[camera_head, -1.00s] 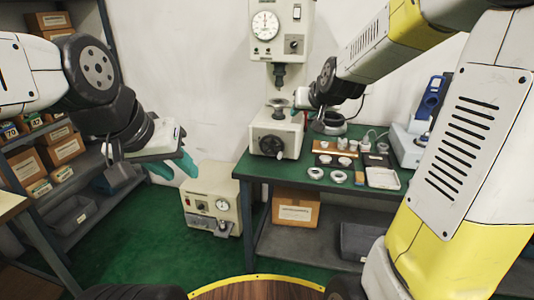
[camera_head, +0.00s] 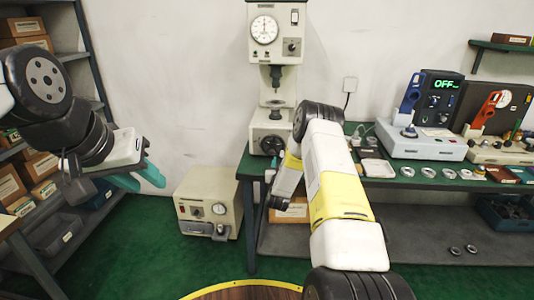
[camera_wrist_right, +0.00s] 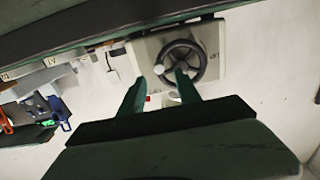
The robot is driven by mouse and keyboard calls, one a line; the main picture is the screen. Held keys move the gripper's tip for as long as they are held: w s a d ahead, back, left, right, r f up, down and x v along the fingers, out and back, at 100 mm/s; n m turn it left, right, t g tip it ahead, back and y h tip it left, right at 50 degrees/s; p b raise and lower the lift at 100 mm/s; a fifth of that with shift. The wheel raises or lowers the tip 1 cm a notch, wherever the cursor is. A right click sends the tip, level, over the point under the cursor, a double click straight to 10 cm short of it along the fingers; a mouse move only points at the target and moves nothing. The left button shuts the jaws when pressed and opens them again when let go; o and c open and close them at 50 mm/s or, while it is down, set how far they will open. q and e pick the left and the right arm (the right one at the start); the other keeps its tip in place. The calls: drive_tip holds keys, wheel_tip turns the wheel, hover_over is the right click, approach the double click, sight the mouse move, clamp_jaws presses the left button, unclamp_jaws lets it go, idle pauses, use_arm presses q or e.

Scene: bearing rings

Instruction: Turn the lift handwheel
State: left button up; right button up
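The lift handwheel is a dark spoked wheel (camera_head: 271,145) on the front of the cream tester's base (camera_head: 264,124). In the right wrist view the handwheel (camera_wrist_right: 201,60) faces me, with a pale round knob (camera_wrist_right: 159,69) at its left rim. My right gripper (camera_wrist_right: 158,85) is open and empty. One finger overlaps the wheel's lower part in the picture; the other is left of the wheel. I cannot tell if either touches. In the head view my right arm hides most of that gripper. My left gripper (camera_head: 143,177) is open and empty, far left of the tester.
The tester stands on a green bench (camera_head: 250,167) with metal rings (camera_head: 429,172) and devices (camera_head: 422,142) to the right. A cream box (camera_head: 208,203) stands on the floor left of the bench. Shelves with cartons (camera_head: 45,190) are at the left. Floor between is clear.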

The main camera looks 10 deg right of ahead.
sight(282, 155)
drive_tip(key=x, duration=0.7)
drive_tip(key=shift+w+f, duration=0.3)
drive_tip(key=shift+c, duration=0.2)
clamp_jaws()
